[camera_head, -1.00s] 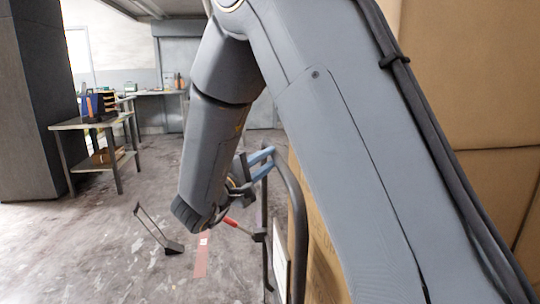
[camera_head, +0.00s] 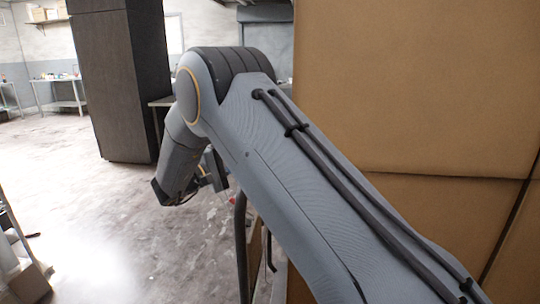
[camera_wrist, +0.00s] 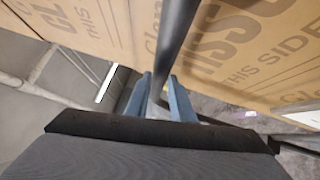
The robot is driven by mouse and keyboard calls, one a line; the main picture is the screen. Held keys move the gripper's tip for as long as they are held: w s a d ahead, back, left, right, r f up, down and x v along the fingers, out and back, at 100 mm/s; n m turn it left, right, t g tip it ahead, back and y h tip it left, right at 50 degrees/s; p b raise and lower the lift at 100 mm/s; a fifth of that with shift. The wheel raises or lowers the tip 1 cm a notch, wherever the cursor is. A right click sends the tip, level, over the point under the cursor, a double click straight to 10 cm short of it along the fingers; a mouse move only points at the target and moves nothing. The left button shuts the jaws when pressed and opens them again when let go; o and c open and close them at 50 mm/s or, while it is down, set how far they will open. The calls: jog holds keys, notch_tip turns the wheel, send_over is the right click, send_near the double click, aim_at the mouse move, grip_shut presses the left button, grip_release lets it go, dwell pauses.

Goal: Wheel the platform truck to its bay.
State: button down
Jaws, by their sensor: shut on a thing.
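The platform truck's dark tubular handle (camera_head: 241,245) stands upright below my arm in the head view. In the wrist view the handle bar (camera_wrist: 176,45) runs down between the blue fingers of my gripper (camera_wrist: 166,100), which is shut on it. In the head view my gripper (camera_head: 214,170) is small and partly hidden by my arm. Large cardboard boxes (camera_head: 425,85) rise right beside the handle; printed boxes (camera_wrist: 250,50) also show in the wrist view. The truck's deck is hidden in the head view. I cannot make out the bay.
A tall dark pillar (camera_head: 118,80) stands ahead to the left. A shelf with cartons (camera_head: 30,280) is close at the lower left. A table (camera_head: 60,92) stands by the far left wall. The grey floor (camera_head: 100,190) between them is open.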

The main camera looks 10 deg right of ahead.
jog(key=w+a+r+b, duration=0.1)
jog(key=w+a+b, duration=0.1)
jog(key=a, duration=0.9)
jog(key=shift+w+a, duration=0.25)
jog(key=shift+w, duration=0.45)
jog(key=shift+r, duration=0.1)
jog(key=shift+d, duration=0.2)
jog(key=c, duration=1.5)
grip_release()
jog(key=shift+s, duration=0.1)
jog(key=shift+c, duration=0.2)
jog(key=shift+a+f, duration=0.2)
jog(key=shift+a, duration=0.05)
jog(key=b+v, duration=0.1)
jog(key=v, duration=0.6)
jog(key=shift+s+a+b, duration=0.25)
jog(key=shift+b, duration=0.05)
